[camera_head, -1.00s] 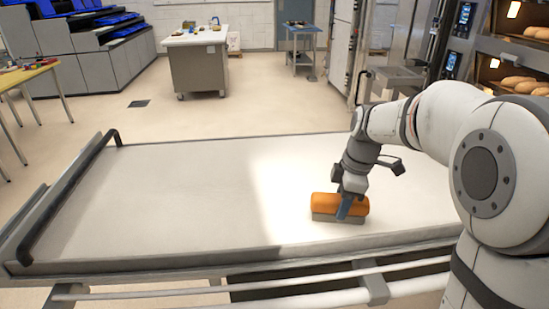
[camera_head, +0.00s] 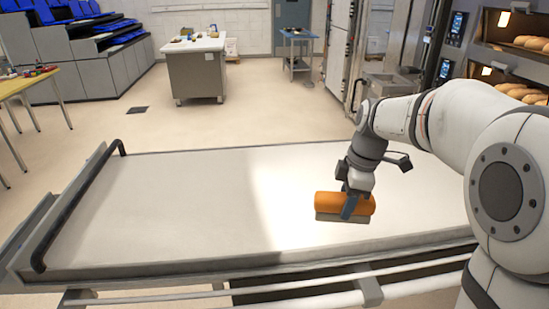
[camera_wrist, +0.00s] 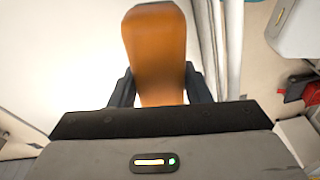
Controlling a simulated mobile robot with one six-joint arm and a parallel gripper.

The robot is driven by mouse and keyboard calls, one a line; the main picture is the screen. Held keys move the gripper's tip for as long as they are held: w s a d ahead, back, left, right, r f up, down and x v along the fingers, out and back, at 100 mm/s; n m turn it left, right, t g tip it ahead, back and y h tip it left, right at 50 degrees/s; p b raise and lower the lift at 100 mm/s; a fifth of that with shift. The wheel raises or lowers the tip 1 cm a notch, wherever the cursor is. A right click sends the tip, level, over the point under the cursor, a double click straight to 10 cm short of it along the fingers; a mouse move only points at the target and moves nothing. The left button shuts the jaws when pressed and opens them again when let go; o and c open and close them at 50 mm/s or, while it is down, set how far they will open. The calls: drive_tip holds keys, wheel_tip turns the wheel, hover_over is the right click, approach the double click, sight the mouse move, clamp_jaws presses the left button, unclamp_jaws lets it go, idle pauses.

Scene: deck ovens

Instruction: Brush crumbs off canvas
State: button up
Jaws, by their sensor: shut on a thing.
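A brush with an orange-brown handle (camera_head: 330,203) and grey bristles is held in my gripper (camera_head: 350,206). It is over the right half of the pale canvas (camera_head: 170,205), towards its front edge; I cannot tell whether the bristles touch the canvas. The brush handle also shows in the wrist view (camera_wrist: 157,45), between the two dark fingers of my gripper (camera_wrist: 158,88). The bristles are hidden in the wrist view. The canvas looks plain, and I cannot make out crumbs on it.
A dark raised bar (camera_head: 75,205) runs along the canvas's left end, and a pale rail (camera_head: 300,300) runs below its front edge. Deck ovens with loaves (camera_head: 522,90) stand at the back right. A grey worktable (camera_head: 195,75) stands behind. Open floor lies beyond the canvas.

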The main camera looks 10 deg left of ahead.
drive_tip(key=shift+r+p, duration=0.45)
drive_tip(key=shift+r, duration=0.6)
